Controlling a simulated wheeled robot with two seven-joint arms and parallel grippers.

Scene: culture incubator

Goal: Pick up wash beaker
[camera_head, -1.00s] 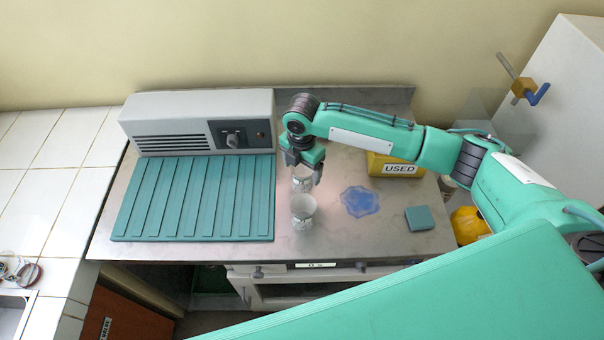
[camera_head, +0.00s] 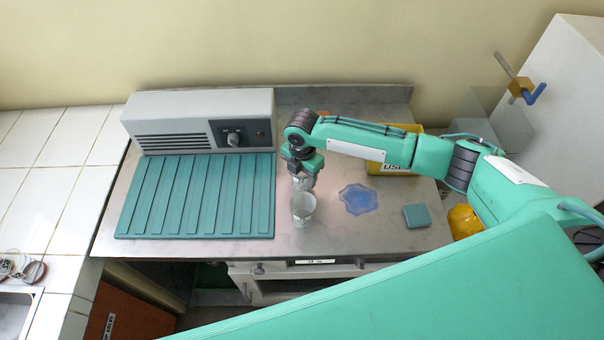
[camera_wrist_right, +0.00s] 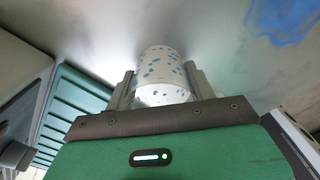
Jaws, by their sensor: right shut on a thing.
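In the right wrist view, a white beaker with blue specks (camera_wrist_right: 161,70) sits between the two fingers (camera_wrist_right: 160,88). I cannot read a label on either one. My left gripper is not in view.
A grey unit with a knob (camera_head: 200,121) stands behind the ribbed green mat (camera_head: 195,197). A blue stain (camera_head: 358,199) and a small teal block (camera_head: 417,216) lie to the right. A yellow "USED" box (camera_head: 393,168) is partly behind my right arm.

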